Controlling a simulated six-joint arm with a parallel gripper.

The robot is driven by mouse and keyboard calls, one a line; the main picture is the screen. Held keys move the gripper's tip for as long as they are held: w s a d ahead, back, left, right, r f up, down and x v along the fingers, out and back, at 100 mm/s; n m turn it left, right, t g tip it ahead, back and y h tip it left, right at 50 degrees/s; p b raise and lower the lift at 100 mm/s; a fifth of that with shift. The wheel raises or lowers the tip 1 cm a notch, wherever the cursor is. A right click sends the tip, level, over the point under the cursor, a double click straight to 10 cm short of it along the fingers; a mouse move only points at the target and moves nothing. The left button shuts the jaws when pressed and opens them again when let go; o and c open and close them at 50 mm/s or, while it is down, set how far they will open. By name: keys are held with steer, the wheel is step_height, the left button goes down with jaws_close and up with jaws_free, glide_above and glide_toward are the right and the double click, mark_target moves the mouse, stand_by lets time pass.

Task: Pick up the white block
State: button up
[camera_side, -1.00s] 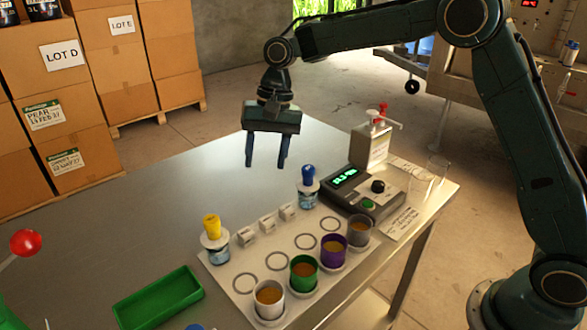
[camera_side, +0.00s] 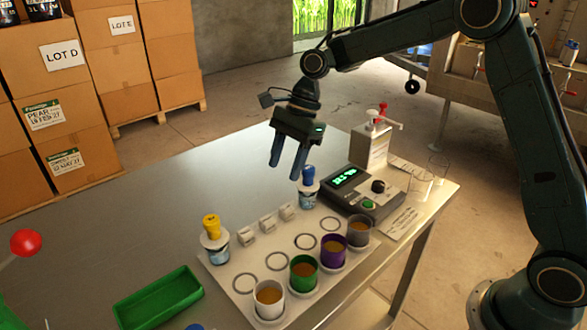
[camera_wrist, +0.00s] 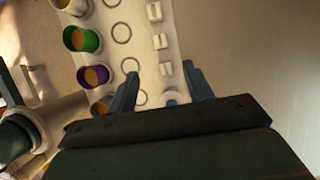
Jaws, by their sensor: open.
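My gripper (camera_side: 285,171) is open and empty, tilted, in the air above the far side of the board, near the blue-topped bottle. Its blue fingers show in the wrist view (camera_wrist: 159,70), apart.
The pale board (camera_side: 232,278) holds white, green, purple and grey cups beside printed rings. The blue-topped bottle (camera_side: 308,190) stands close under my gripper; the yellow-topped bottle (camera_side: 214,240) is at left. A meter (camera_side: 363,190) and pump bottle stand right. A green tray (camera_side: 158,298) lies front left.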

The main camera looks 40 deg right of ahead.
glide_above(267, 219)
steer(key=d, duration=0.2)
steer(key=shift+s+d+f, duration=0.1)
steer(key=shift+f, duration=1.9)
steer(key=shift+d+f, duration=0.1)
steer(key=shift+f, duration=1.9)
steer(key=shift+x, duration=2.6)
steer(key=shift+a, duration=0.15)
steer(key=c, duration=1.1)
